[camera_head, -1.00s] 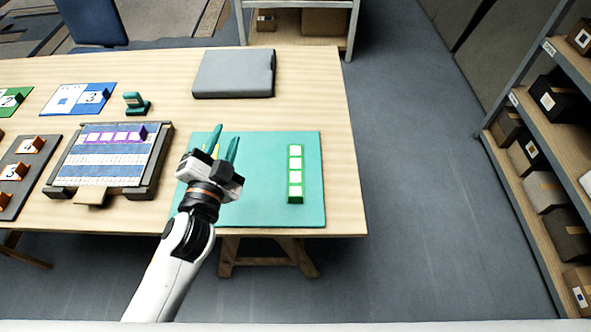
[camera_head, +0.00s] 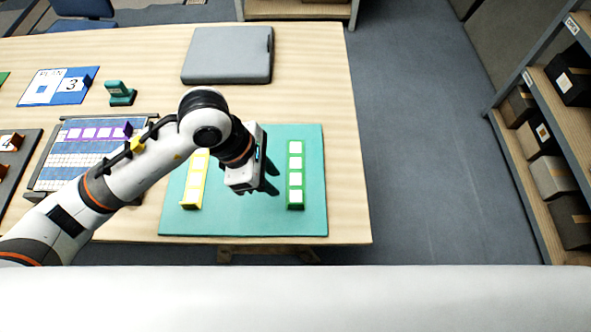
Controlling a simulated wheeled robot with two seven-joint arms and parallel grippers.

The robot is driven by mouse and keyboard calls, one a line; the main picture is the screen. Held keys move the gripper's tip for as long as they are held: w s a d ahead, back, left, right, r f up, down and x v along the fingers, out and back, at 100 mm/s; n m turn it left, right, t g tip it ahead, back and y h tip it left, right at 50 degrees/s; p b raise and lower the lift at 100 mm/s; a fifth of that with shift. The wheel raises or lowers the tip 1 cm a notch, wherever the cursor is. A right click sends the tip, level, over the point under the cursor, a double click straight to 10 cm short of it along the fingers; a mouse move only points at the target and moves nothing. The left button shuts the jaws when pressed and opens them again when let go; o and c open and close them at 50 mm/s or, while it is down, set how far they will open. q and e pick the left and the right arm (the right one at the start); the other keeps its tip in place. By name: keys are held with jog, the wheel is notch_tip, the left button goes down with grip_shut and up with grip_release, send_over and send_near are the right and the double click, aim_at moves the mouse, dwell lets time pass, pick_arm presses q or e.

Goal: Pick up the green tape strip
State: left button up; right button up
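The green tape strip (camera_head: 295,174), with several white squares along it, lies on the right part of the teal mat (camera_head: 230,229). My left gripper (camera_head: 274,179) is over the mat, just left of the strip. Its two dark fingers point toward the strip and stand apart, with nothing seen between them. A small gap shows between the fingertips and the strip in the picture; the height above the mat is hard to tell. My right gripper is not in view.
A yellow strip (camera_head: 190,190) with white squares lies on the mat's left, partly behind my arm. A panel with a purple strip (camera_head: 95,132), a teal stamp-like object (camera_head: 120,93), a blue card (camera_head: 52,88) and a grey case (camera_head: 228,55) share the table.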

pick_arm(q)
jog(key=p, duration=0.1)
send_over(294, 203)
jog(key=a, duration=0.2)
notch_tip(294, 203, down, 5)
jog(key=shift+a+r, duration=0.1)
jog(key=shift+a, duration=0.05)
jog(key=p+x, duration=0.1)
jog(key=x, duration=0.4)
jog(key=shift+s+f+p, duration=0.1)
jog(key=shift+f+p, duration=0.2)
jog(key=shift+p, duration=0.1)
jog(key=shift+f, duration=0.25)
grip_shut()
